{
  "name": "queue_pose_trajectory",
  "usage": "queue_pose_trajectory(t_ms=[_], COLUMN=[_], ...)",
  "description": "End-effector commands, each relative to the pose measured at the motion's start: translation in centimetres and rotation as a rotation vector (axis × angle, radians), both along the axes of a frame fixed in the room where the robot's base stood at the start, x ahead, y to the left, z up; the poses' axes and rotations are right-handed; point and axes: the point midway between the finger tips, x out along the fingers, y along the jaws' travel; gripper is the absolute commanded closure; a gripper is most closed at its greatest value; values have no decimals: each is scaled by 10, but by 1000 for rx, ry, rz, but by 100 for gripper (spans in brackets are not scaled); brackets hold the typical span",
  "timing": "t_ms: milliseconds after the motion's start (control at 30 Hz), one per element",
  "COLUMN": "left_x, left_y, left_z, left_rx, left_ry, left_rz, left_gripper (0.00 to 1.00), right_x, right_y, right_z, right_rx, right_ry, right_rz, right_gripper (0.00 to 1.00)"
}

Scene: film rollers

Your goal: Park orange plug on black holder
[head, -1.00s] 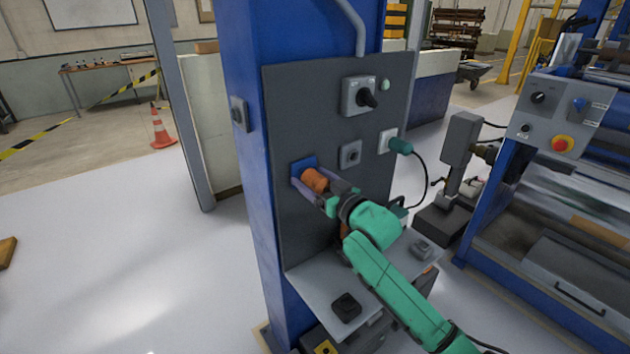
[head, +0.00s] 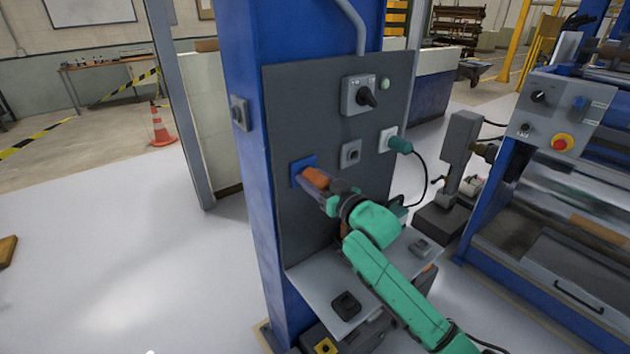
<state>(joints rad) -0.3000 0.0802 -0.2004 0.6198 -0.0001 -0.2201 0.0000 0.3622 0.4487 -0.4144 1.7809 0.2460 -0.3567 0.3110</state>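The orange plug (head: 316,177) is at the blue socket (head: 299,169) on the grey panel, its inner end against the socket. My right gripper (head: 315,180) is shut on the plug from the lower right, with one finger visible along its lower left side. The far finger is mostly hidden. A black holder (head: 346,306) sits empty on the light shelf below the panel, near its front left. My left gripper is not in view.
A darker grey holder (head: 422,249) sits at the shelf's right end. A green plug (head: 400,146) with a cable is in a white socket on the panel. A rotary switch (head: 363,96) sits above. The blue roller machine (head: 535,140) stands to the right.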

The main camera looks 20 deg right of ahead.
Motion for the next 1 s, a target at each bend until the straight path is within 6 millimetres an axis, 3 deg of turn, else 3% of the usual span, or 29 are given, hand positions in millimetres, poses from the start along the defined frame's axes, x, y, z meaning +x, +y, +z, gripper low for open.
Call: queue_pose_trajectory(t_ms=[1000], left_x=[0], left_y=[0], left_z=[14], left_rx=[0], left_ry=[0], left_rz=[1], left_gripper=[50], right_x=[-31], right_y=[-13], right_z=[1], right_rx=[-1], right_ry=[0], right_rz=[0], right_gripper=[100])
